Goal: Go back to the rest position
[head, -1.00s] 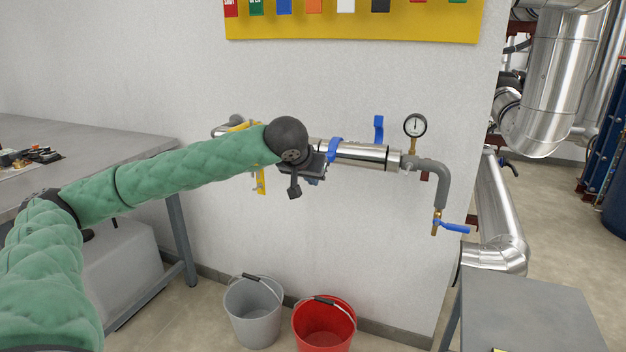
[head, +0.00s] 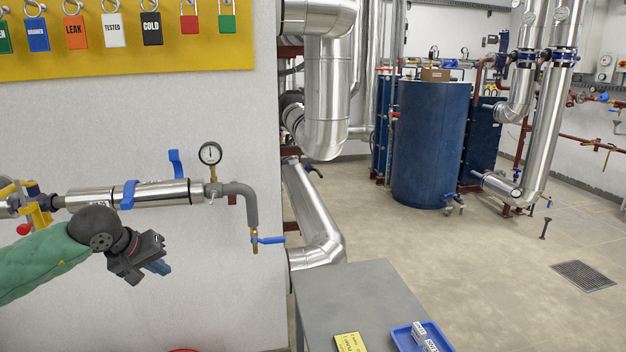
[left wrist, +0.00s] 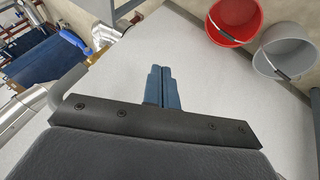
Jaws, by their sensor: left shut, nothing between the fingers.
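My left gripper (head: 158,268) is in front of the white wall, just below the wall-mounted steel pipe (head: 165,192). Its arm, in a green quilted sleeve, comes in from the left. In the left wrist view its blue fingers (left wrist: 158,86) are together with nothing between them. The gripper appears apart from the pipe. My right gripper is not in view.
A pressure gauge (head: 210,153) and a blue-handled tap (head: 268,240) are right of my gripper. A grey table (head: 350,290) with a blue tray (head: 402,338) stands at the lower right. Red (left wrist: 232,20) and grey (left wrist: 287,48) buckets show in the wrist view. Open floor lies beyond the table.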

